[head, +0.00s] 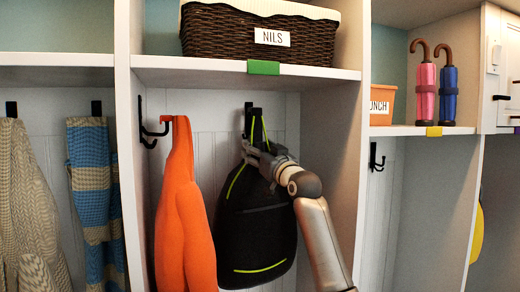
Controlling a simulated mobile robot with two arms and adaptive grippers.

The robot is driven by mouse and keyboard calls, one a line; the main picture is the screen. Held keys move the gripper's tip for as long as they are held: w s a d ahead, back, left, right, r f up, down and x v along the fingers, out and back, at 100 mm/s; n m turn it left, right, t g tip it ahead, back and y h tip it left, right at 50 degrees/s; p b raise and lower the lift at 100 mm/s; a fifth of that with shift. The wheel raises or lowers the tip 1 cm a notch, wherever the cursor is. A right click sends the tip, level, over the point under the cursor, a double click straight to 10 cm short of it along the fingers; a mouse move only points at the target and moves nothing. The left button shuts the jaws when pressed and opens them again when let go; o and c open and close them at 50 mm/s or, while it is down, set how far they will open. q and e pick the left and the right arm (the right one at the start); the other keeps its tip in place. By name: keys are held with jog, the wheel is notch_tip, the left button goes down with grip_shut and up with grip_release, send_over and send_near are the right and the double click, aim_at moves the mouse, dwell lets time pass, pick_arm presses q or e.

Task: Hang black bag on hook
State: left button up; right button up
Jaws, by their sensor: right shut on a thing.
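The black bag (257,225) with yellow-green piping hangs upright in the middle cubby, against the back panel. A dark hook (249,112) is on that panel just above it. The bag's thin green-edged top loop (263,128) rises to the hook; I cannot tell whether it is around the hook or only in front of it. My right gripper (262,158) comes in from the lower right and is shut on the upper part of the bag, just below the hook. Its fingertips are partly lost against the dark fabric. My left gripper is not in view.
An orange garment (185,225) hangs from the side hook (150,130) close left of the bag. A shelf with a wicker basket (230,38) is above. The right divider (345,170) is near my arm. A free hook (376,158) shows in the right cubby.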

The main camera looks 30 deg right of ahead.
jog(key=shift+w+d+r+p, duration=0.1)
jog(key=shift+w+r+p, duration=0.1)
jog(key=shift+p, duration=0.3)
dwell(1.0)
jog(key=shift+f, duration=0.35)
dwell(0.3)
jog(key=shift+f+b, duration=0.25)
jog(key=shift+b, duration=0.05)
dwell(0.6)
jog(key=shift+f, duration=0.2)
dwell(0.4)
jog(key=shift+f, duration=0.35)
